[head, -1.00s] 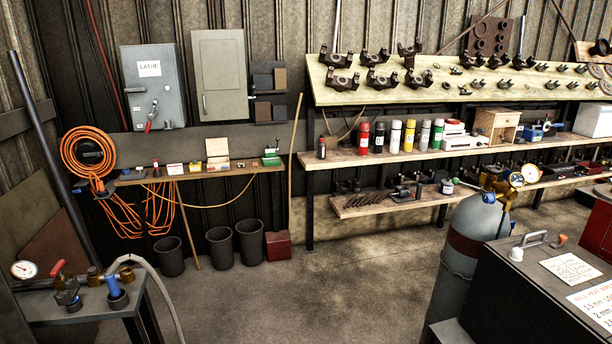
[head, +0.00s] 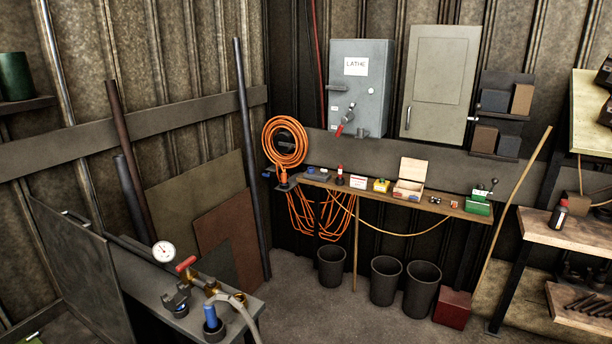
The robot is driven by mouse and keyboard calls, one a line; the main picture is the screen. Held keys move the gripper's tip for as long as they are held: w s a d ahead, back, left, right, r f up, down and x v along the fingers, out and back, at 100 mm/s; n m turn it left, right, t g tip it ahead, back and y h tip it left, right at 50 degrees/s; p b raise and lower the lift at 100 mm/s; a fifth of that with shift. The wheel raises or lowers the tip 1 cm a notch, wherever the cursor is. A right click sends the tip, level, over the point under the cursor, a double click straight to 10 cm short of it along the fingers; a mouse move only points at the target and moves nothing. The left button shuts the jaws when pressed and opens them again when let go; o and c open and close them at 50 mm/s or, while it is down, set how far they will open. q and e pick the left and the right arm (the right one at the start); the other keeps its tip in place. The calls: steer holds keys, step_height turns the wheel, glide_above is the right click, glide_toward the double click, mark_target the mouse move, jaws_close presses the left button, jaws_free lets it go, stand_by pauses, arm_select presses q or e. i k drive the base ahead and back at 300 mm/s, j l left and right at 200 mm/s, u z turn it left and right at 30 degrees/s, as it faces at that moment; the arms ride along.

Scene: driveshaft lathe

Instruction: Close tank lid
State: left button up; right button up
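A grey bench-like unit (head: 225,293), which may be the tank, stands at the lower left in the head view. A pressure gauge (head: 164,252), a red-handled valve (head: 186,264) and a blue fitting with a hose (head: 212,318) are on its top. A dark flat panel (head: 85,272) stands nearly upright at its left side and may be the raised lid. I cannot tell whether it is hinged there. The near part of the unit is cut off by the picture edge. Neither of my grippers is in view.
Loose sheets (head: 228,235) and pipes lean on the wall behind the unit. Several black bins (head: 385,280) and a red box (head: 453,308) stand under a narrow shelf (head: 400,197). A workbench (head: 570,232) is at the right. Concrete floor between is clear.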

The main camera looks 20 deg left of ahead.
mark_target(82, 264)
steer(key=i+l+u, duration=0.1)
steer(key=i+u, duration=0.2)
steer(key=u, duration=0.2)
steer(key=i+l+u, duration=0.2)
steer(key=u, duration=0.25)
steer(key=i+l+u, duration=0.25)
steer(key=u, duration=0.25)
steer(key=i+l+u, duration=0.15)
steer(key=l+u, duration=0.3)
